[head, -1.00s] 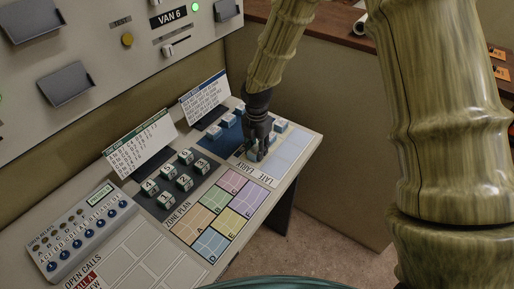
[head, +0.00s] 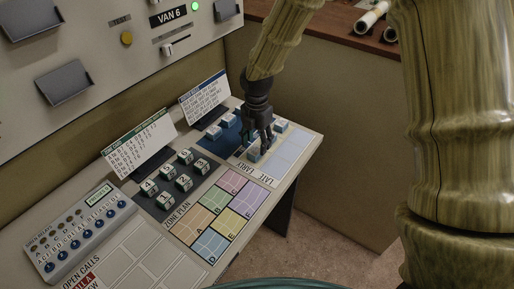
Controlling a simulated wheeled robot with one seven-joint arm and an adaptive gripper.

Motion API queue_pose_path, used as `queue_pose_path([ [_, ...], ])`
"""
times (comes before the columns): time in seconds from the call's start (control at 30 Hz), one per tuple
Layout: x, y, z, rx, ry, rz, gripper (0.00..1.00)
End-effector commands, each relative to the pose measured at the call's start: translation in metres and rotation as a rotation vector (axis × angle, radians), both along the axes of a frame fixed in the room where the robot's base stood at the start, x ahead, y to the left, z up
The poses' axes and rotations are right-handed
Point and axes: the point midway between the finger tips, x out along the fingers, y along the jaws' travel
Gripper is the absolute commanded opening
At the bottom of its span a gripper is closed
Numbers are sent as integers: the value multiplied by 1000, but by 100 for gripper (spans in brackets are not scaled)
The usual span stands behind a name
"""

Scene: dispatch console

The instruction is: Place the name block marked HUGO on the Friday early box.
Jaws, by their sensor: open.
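My gripper (head: 263,138) points down over the EARLY/LATE roster panel (head: 284,158) at the far right end of the console. Its dark fingers are open. A small white and blue name block (head: 254,154) sits just below and left of the fingertips; I cannot tell whether they touch it. Another name block (head: 281,125) stands behind the fingers to the right. Two more, a left one (head: 213,132) and a farther one (head: 229,121), stand on the dark blue area. The names on the blocks and the day markings are too small to read, so I cannot tell which is HUGO.
Several numbered blocks (head: 183,182) stand on a dark pad left of the roster. Two upright printed cards (head: 205,97) stand behind. The coloured zone plan (head: 217,215) lies in front. The tall panel (head: 110,60) rises behind. The pale LATE column looks clear.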

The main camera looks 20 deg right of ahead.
Motion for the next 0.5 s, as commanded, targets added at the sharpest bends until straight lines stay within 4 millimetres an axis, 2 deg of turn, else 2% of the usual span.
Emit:
queue_pose_path([
  [0.3,1,0,48,1,-3,-2,53],
  [0.5,0,-1,72,1,-2,-3,53],
])
